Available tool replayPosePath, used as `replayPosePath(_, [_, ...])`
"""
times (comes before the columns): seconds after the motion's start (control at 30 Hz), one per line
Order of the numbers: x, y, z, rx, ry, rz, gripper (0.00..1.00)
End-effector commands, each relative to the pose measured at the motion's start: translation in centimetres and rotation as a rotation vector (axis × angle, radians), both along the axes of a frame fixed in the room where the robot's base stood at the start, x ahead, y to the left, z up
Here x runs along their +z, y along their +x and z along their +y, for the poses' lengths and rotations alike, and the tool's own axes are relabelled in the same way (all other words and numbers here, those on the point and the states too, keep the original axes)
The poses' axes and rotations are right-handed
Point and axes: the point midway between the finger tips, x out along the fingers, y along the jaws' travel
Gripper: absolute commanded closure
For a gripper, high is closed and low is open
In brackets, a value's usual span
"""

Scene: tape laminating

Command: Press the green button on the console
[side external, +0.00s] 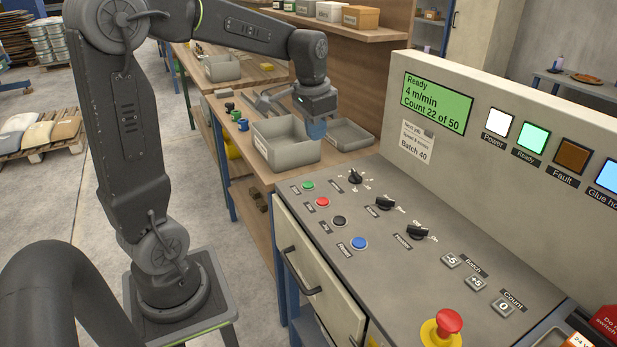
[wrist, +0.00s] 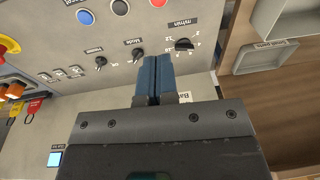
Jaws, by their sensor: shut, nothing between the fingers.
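The green button (side external: 308,185) is at the far left corner of the console's sloped top (side external: 385,265), first in a row with a red, a black and a blue button. It is not visible in the wrist view. My gripper (side external: 316,130) has blue fingers and hangs in the air, up and slightly right of the green button in the side view, in front of the grey bin's rim. In the wrist view my gripper (wrist: 158,58) shows its fingers together and empty, with the console face behind them. Nothing touches the green button.
The red button (side external: 322,202) sits close to the green one, then the black (side external: 339,221) and blue (side external: 359,243) buttons. A selector knob (side external: 355,177) stands to the right. A grey bin (side external: 287,150) is behind the console. The display (side external: 437,102) reads Ready, Count 22 of 50.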

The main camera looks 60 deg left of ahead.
Motion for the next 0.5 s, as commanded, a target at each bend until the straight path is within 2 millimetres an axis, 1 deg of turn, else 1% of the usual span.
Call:
replayPosePath(0.03, [-0.8, 0.8, 1.8, 0.007, -0.009, 0.027, 1.0])
replayPosePath(0.1, [-1.7, 1.5, 3.7, 0.007, -0.021, 0.057, 1.0])
replayPosePath(0.2, [-2.9, 2.2, 6.0, 0.005, -0.036, 0.088, 1.0])
replayPosePath(0.33, [-3.9, 2.7, 8.0, 0.002, -0.05, 0.114, 1.0])
replayPosePath(0.4, [-4.2, 2.8, 8.5, 0.001, -0.054, 0.12, 1.0])
replayPosePath(0.5, [-4.3, 2.8, 8.8, 0.0, -0.056, 0.123, 1.0])
